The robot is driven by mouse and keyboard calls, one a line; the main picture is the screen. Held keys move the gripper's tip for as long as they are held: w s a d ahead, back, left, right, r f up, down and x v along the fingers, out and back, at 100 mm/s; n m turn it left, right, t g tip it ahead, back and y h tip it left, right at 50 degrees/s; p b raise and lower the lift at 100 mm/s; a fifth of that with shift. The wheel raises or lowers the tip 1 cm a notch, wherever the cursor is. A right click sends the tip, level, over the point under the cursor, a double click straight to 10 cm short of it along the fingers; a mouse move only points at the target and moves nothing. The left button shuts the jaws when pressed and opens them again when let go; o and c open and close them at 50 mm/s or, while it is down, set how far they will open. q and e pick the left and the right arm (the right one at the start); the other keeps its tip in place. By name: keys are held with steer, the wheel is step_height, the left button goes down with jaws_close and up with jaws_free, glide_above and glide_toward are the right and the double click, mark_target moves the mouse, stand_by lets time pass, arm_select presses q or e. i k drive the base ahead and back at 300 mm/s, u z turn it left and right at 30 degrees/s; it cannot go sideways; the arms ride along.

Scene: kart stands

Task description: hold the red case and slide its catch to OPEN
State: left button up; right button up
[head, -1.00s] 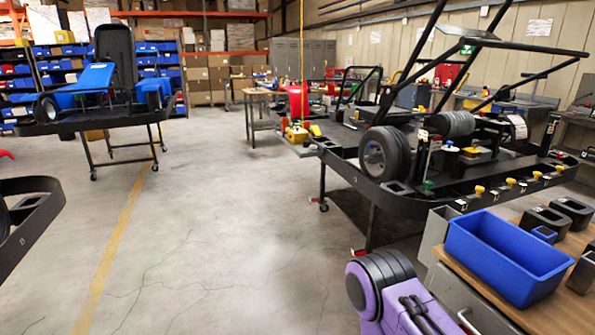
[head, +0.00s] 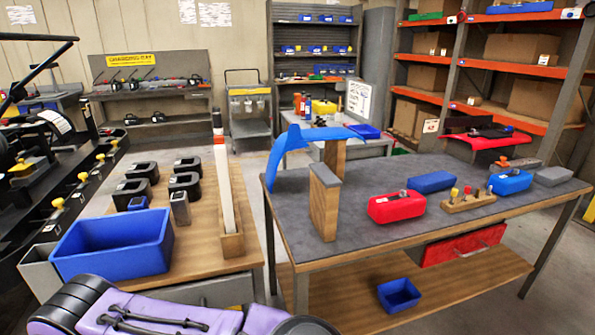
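The red case (head: 397,207) lies on the grey top of the workbench (head: 360,236), right of centre in the head view. It is a rounded box with a light patch on its front face and a small dark piece on top. The catch and its OPEN mark are too small to make out. A purple arm of mine crosses the lower left of the view. Neither gripper shows in the view, and nothing is seen touching the case.
On the bench are blue cases (head: 510,182), a wooden block with coloured pegs (head: 467,201), and a wooden post (head: 324,202) left of the red case. A blue bin (head: 113,245) stands on the left table. A red drawer (head: 463,245) is under the bench top.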

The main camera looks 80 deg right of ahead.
mark_target(386, 208)
steer(key=z, duration=2.75)
